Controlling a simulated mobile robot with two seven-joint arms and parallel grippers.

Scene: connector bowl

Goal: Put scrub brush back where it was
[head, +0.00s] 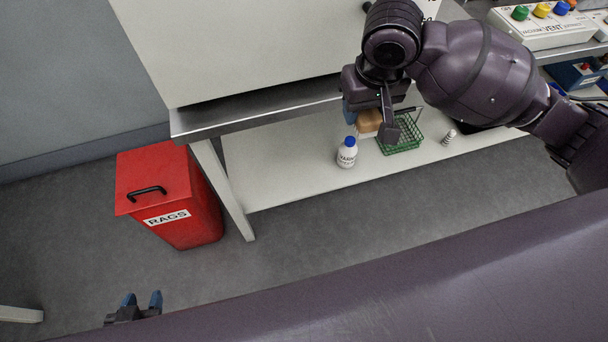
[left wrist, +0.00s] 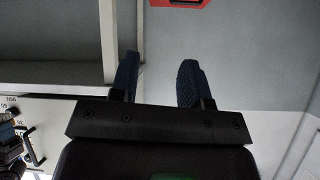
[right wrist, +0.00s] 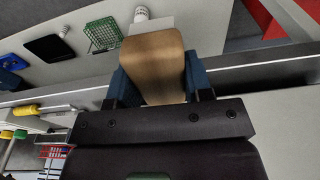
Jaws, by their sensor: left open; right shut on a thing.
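The scrub brush (head: 368,121) has a tan wooden block, and a pale edge, likely bristles, shows at its far end. My right gripper (head: 371,115) is shut on it; the right wrist view shows the block (right wrist: 152,62) between the two blue fingers. In the head view the brush appears in front of the lower shelf (head: 290,172), beside a green wire basket (head: 402,140); I cannot tell its exact height. My right arm hides part of it. My left gripper (head: 142,302) is open and empty at the lower left, above the floor, far from the brush.
A white bottle with a blue cap (head: 346,154) stands left of the basket. A small ribbed white thing (head: 449,137) is on its right. The table's metal edge (head: 260,112) overhangs the shelf. A red RAGS bin (head: 170,195) stands left of the table leg.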

